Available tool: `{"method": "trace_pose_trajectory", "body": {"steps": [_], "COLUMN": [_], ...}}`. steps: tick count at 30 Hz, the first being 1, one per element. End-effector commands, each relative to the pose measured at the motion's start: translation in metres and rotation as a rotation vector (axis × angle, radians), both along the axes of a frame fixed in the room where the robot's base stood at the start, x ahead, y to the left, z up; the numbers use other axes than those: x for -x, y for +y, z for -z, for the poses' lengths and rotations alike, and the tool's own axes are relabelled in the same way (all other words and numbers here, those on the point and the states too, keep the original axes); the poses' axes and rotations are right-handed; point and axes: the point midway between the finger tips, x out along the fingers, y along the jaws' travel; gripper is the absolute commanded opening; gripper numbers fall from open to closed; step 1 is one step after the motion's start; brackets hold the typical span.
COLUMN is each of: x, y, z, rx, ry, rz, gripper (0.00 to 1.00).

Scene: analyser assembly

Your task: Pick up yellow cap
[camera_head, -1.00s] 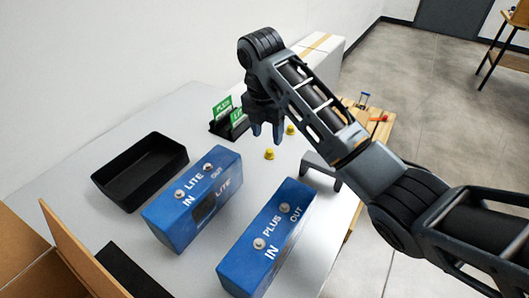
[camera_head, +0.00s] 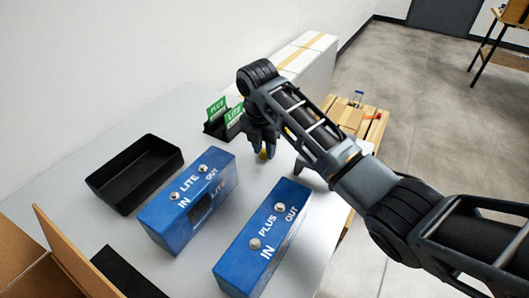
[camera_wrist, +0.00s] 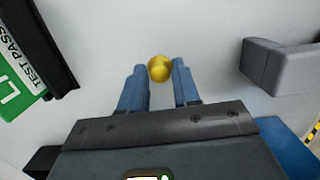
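A yellow cap (camera_wrist: 159,68) lies on the white table, between the tips of my gripper (camera_wrist: 159,80) in the wrist view. The two blue fingers are apart, one on each side of the cap. A narrow gap seems to show on the right side; whether the left finger touches I cannot tell. In the head view my gripper (camera_head: 263,148) points down at the table, and the yellow cap (camera_head: 264,154) shows partly behind the fingers. A second yellow cap is hidden or only faintly visible behind my arm.
Blue LITE (camera_head: 187,205) and PLUS (camera_head: 262,240) boxes stand in front of my gripper. A black tray (camera_head: 133,172) is at left. A black holder with green cards (camera_head: 218,115) stands just behind left. A grey bracket (camera_wrist: 280,66) is to the right in the wrist view.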

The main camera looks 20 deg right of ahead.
Motion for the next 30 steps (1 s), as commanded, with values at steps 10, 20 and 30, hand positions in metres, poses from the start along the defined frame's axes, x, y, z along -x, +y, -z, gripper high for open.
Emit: {"method": "trace_pose_trajectory", "body": {"steps": [10,20,30], "x": [0.000,0.000,-0.002], "y": [0.000,0.000,0.000], "z": [0.000,-0.001,-0.034], "rx": [0.000,-0.001,-0.001], "ry": [0.000,-0.001,-0.004], "rz": [0.000,0.000,0.001], "gripper": [0.00,0.00,0.00]}}
